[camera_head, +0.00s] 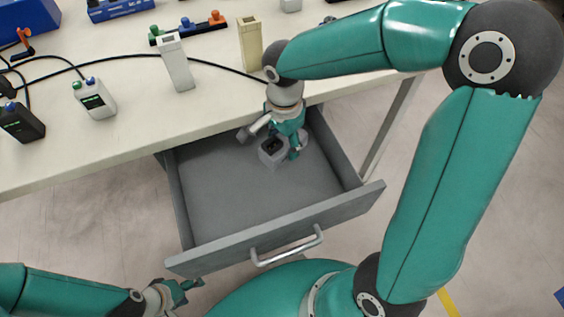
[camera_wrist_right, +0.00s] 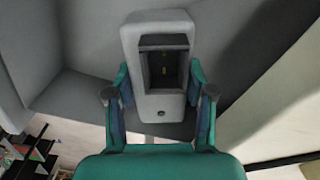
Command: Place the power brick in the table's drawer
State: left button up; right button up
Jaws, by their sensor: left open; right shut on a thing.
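The drawer (camera_head: 225,200) is grey and pulled out from under the table (camera_head: 135,130), with a silver handle on its front. The power brick (camera_head: 270,152) is a light grey block with a dark socket recess, seen inside the drawer's outline near its back right. My right gripper (camera_head: 286,148) is shut on it. The right wrist view shows the brick (camera_wrist_right: 160,112) between both fingers; whether it touches the drawer floor I cannot tell. My left gripper (camera_head: 182,290) is open and empty, low in front of the drawer.
A black cable runs across the top. The drawer's left and front floor is clear.

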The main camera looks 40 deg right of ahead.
aim_at(283, 169)
jog(key=shift+f+b, duration=0.65)
jog(key=shift+f, duration=3.3)
jog(key=shift+f, duration=0.15)
jog(key=o, duration=1.3)
jog(key=shift+o, duration=0.2)
